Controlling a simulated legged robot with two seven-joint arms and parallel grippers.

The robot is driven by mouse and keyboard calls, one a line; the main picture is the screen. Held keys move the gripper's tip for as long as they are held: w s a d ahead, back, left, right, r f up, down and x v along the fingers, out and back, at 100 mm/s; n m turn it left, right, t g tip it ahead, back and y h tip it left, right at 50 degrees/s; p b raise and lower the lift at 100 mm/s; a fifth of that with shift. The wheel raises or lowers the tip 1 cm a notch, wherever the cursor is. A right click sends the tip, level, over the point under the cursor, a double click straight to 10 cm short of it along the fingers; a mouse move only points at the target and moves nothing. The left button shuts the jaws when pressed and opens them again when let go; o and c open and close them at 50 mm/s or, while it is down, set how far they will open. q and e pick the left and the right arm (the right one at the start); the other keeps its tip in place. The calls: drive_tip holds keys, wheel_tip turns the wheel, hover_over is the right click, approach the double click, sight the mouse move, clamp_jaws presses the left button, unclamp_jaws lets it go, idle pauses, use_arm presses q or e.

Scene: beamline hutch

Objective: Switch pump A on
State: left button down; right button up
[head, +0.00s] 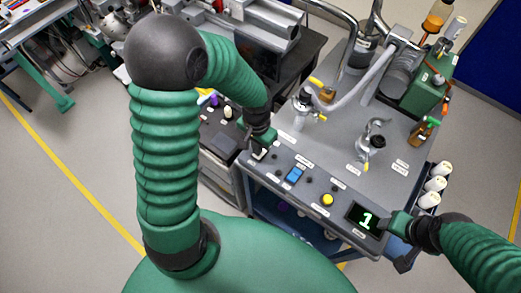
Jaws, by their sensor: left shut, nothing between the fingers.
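The grey pump cart has a sloped control panel (312,192) along its front edge. The small labels are too blurred to read, so I cannot tell which control belongs to pump A. My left gripper (259,151) is shut and empty at the panel's left end, over or touching a small light-coloured part there that it partly hides. My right gripper (390,226) is beside the display's right edge; its fingers are too unclear to judge.
On the cart top stand a valve with yellow handle (321,84), a second fitting (375,142), a grey hose (345,102) and a green pump body (428,88). White rolls or bottles (437,184) line the right side. A dark bench stands at the back left.

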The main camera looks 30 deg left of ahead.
use_arm(q)
drive_tip(key=shift+f+b, duration=0.65)
drive_tip(key=shift+f, duration=0.25)
idle(0.8)
wheel_tip(320, 180, up, 3)
drive_tip(key=p, duration=0.2)
drive_tip(key=shift+w+f+p, duration=0.1)
drive_tip(key=shift+f+p, duration=0.1)
drive_tip(key=shift+p, duration=0.15)
wheel_tip(320, 180, up, 5)
drive_tip(key=p, duration=0.4)
drive_tip(key=shift+f, duration=0.3)
drive_tip(key=s+d+r+n+t+b, duration=0.1)
drive_tip(key=s+d+r+t+b, duration=0.1)
drive_tip(key=s+d+r+b, duration=0.1)
drive_tip(key=shift+s+d+t+b, duration=0.3)
drive_tip(key=shift+s+d+b, duration=0.2)
drive_tip(key=shift+s+d, duration=0.15)
